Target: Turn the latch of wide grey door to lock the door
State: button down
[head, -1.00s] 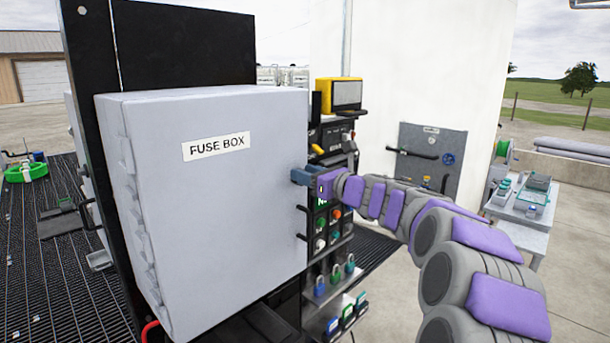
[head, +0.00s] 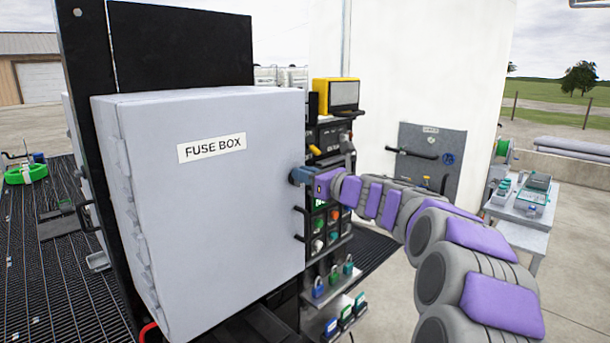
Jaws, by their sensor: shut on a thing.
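The wide grey door (head: 215,215) of the box labelled "FUSE BOX" stands shut at the left centre of the head view. My gripper (head: 301,176) is at the door's right edge, in its upper half. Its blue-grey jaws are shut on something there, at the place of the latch. The latch itself is hidden by the jaws. A black handle (head: 300,222) sits on the right edge below my gripper.
A black panel with coloured buttons (head: 325,225) stands just right of the box. A yellow device (head: 337,95) is above. A table (head: 520,212) with small items is at the right.

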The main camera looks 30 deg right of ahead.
aim_at(290, 182)
jog(key=shift+a+n+p, duration=0.1)
jog(key=shift+n+p, duration=0.2)
jog(key=shift+p, duration=0.05)
jog(key=n+b, duration=0.1)
jog(key=n, duration=0.2)
jog(key=a+f+n+b, duration=0.1)
jog(key=n+b, duration=0.1)
jog(key=n, duration=0.2)
jog(key=n+b, duration=0.2)
jog(key=n, duration=0.2)
jog(key=shift+s+a+f, duration=0.2)
jog(key=shift+s+f, duration=0.05)
jog(key=n+b, duration=0.3)
jog(key=shift+a+f+n, duration=0.1)
jog(key=shift+f+n, duration=0.2)
jog(key=shift+f+n+b, duration=0.15)
jog(key=shift+n+b, duration=1.15)
jog(key=shift+n, duration=0.1)
jog(key=c, duration=1.1)
grip_release()
